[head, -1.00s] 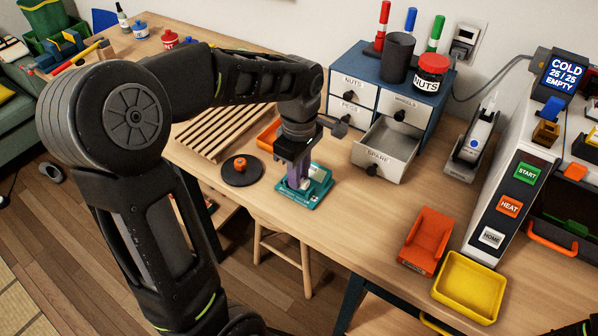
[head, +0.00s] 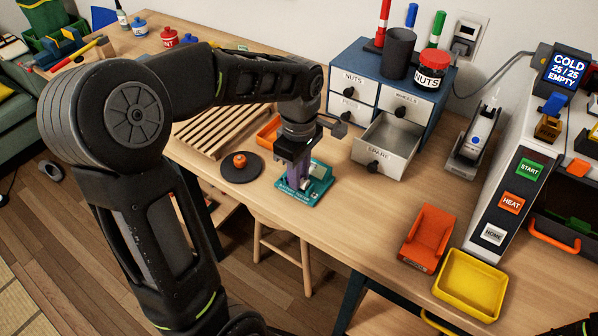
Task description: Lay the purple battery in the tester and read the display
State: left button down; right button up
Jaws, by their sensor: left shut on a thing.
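My left gripper (head: 298,168) reaches down over the teal battery tester (head: 319,183) on the wooden table. It is shut on the purple battery (head: 302,172), which shows as a narrow purple strip between the dark fingers. The battery looks upright, with its lower end close to or at the tester; I cannot tell whether it touches. The gripper hides part of the tester, and no display reading is legible. My right gripper is not in view.
A dark round plate (head: 242,176) with an orange item lies left of the tester. The open SPARE drawer (head: 380,158) juts out behind it to the right. An orange holder (head: 427,236) and a yellow tray (head: 470,284) stand at the front right. The table between is clear.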

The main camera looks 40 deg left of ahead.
pick_arm(q)
jog(key=shift+f, duration=0.3)
dwell(0.6)
jog(key=c, duration=1.2)
grip_release()
jog(key=shift+o, duration=0.2)
jog(key=shift+r+p, duration=2.65)
jog(key=shift+r, duration=0.9)
